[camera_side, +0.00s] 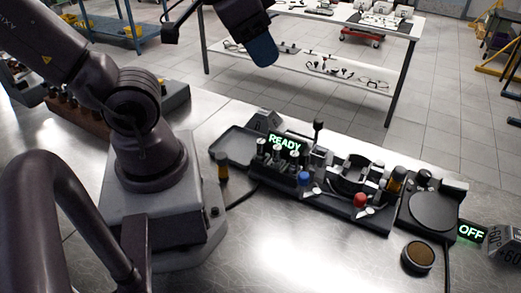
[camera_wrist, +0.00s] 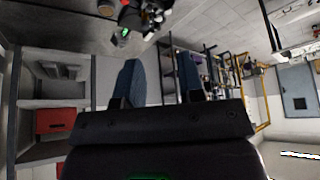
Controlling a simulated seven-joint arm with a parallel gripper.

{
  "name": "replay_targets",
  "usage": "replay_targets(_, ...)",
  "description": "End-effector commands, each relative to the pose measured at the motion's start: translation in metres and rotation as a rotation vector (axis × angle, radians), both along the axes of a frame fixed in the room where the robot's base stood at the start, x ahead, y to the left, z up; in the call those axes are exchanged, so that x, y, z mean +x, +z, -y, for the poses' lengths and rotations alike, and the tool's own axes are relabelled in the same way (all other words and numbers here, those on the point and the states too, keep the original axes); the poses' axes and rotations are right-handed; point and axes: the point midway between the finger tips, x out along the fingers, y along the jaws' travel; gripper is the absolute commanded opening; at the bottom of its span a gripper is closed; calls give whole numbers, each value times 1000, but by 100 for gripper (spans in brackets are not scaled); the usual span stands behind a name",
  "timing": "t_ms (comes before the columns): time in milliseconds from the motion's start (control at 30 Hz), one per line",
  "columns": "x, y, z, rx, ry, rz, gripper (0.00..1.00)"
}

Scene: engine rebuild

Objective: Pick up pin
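My gripper (camera_side: 262,52) hangs high at the top of the side view, up and away from the bench, with a blue finger pointing down. In the wrist view its two blue fingers (camera_wrist: 159,80) stand apart with nothing between them. On the bench is a dark fixture (camera_side: 335,203) with several small upright parts. Silver-topped pins (camera_side: 278,151) stand in its left part, by a green READY display (camera_side: 285,142). I cannot tell which one is the task's pin.
The fixture also carries a blue knob (camera_side: 305,179), a red knob (camera_side: 360,200) and an upright black lever (camera_side: 318,130). A round dark disc (camera_side: 433,211) and a green OFF display (camera_side: 471,233) are at the right. Bare metal bench (camera_side: 290,255) lies in front.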

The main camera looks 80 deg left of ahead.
Motion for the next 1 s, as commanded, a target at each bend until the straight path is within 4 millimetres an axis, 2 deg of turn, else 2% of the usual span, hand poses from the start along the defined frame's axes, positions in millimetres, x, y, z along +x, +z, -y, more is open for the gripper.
replay_targets(267,1,-3,3,0,-16,-14,36)
replay_targets(367,5,-17,3,-28,-23,-88,36)
replay_targets(467,13,-42,-3,-91,25,-208,36)
replay_targets(567,22,-74,-16,-185,234,-342,36)
replay_targets(667,28,-107,-35,-257,568,-450,36)
replay_targets(700,29,-119,-45,-275,733,-478,36)
replay_targets(800,28,-141,-69,-304,1127,-489,36)
replay_targets(900,29,-149,-88,-343,1439,-441,36)
replay_targets(1000,31,-149,-96,-401,1638,-384,36)
